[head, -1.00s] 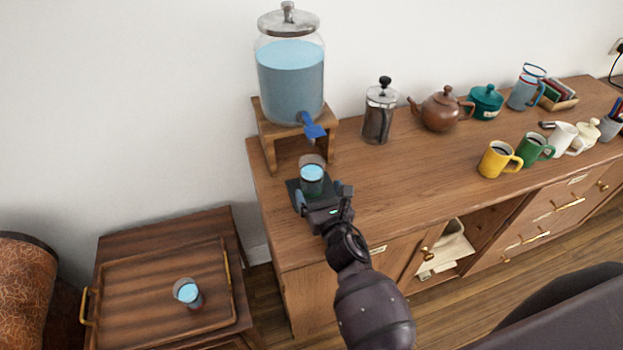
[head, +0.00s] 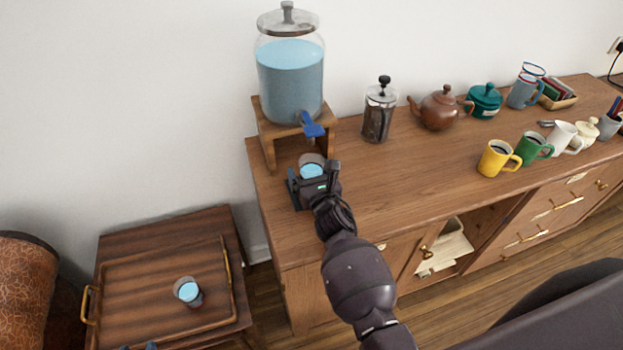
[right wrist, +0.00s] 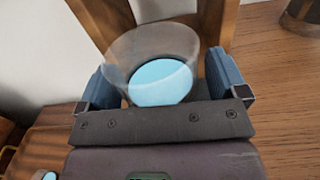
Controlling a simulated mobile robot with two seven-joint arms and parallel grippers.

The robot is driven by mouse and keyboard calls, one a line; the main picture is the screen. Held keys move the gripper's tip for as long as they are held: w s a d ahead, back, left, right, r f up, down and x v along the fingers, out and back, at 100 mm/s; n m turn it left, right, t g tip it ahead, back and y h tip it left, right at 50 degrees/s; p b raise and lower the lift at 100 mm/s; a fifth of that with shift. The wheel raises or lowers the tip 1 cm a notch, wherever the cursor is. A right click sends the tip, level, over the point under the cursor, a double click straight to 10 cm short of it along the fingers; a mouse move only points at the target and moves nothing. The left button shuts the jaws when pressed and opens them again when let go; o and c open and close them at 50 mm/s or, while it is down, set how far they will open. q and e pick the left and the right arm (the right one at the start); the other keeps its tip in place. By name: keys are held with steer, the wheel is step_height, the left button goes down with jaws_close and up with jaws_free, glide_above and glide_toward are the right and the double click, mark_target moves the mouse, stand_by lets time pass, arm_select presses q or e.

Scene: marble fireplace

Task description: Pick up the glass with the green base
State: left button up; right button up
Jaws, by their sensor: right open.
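A clear glass (head: 312,165) with light blue liquid stands under the dispenser's tap on the cabinet. Its base is hidden behind my right gripper, so I cannot see the base's colour. My right gripper (head: 311,178) is open, with one finger on each side of this glass. In the right wrist view the glass (right wrist: 160,75) sits between the blue finger pads, and I cannot tell whether they touch it. Another glass (head: 187,292) with blue liquid stands on the wooden tray at lower left. Blue tips, apparently my left gripper (head: 138,347), barely show at the bottom edge.
The water dispenser (head: 291,80) with its blue tap (head: 312,127) stands on a wooden stand (head: 268,137) just above the glass. A French press (head: 378,115), teapot (head: 440,109) and yellow mug (head: 497,159) are to the right. The cabinet top between is clear.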

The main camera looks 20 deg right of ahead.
steer(key=c, duration=1.3)
